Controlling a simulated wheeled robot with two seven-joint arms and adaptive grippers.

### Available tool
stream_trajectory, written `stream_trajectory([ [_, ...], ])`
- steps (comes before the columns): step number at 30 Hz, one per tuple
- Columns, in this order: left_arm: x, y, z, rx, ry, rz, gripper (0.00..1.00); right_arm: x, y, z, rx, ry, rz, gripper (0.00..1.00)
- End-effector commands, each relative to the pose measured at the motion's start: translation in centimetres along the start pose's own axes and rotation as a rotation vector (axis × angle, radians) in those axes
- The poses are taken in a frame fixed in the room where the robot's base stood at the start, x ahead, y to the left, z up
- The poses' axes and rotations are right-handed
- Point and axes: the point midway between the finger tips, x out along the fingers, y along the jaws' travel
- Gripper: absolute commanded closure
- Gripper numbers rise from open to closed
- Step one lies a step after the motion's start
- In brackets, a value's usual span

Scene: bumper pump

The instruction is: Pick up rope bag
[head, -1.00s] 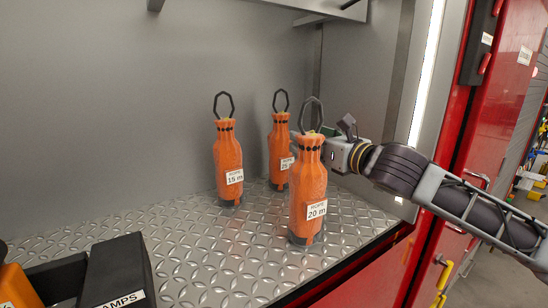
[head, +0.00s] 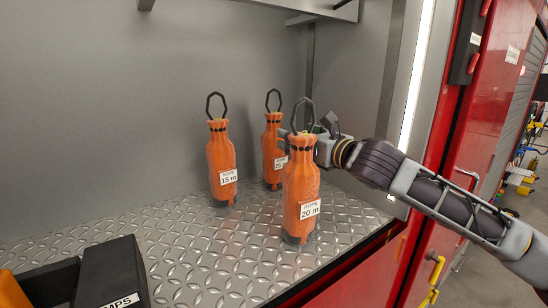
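Three orange rope bags with black loop handles stand upright on the metal shelf. The 20 m rope bag (head: 301,190) is nearest, at the shelf's front. The 15 m rope bag (head: 221,165) stands to its left, and a third rope bag (head: 273,150) stands behind, its label partly hidden. My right gripper (head: 312,143) reaches in from the right, behind the neck of the 20 m bag. Its fingers are mostly hidden by that bag, so I cannot tell whether they are open or touching a bag. My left gripper is not in view.
A black case (head: 112,275) with a partly seen label sits at the lower left. A grey wall (head: 350,90) with a light strip and a red frame bound the right side. An upper shelf edge hangs above.

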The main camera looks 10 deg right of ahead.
Motion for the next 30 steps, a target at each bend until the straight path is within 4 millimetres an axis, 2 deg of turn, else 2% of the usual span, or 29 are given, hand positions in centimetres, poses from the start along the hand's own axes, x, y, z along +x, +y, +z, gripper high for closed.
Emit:
stream_trajectory([
  [21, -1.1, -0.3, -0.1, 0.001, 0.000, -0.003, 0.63, 5.4, 0.0, 0.1, 0.001, 0.000, 0.000, 0.22],
  [30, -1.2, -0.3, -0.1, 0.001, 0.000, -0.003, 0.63, 6.2, 0.0, 0.0, -0.001, 0.001, 0.000, 0.22],
])
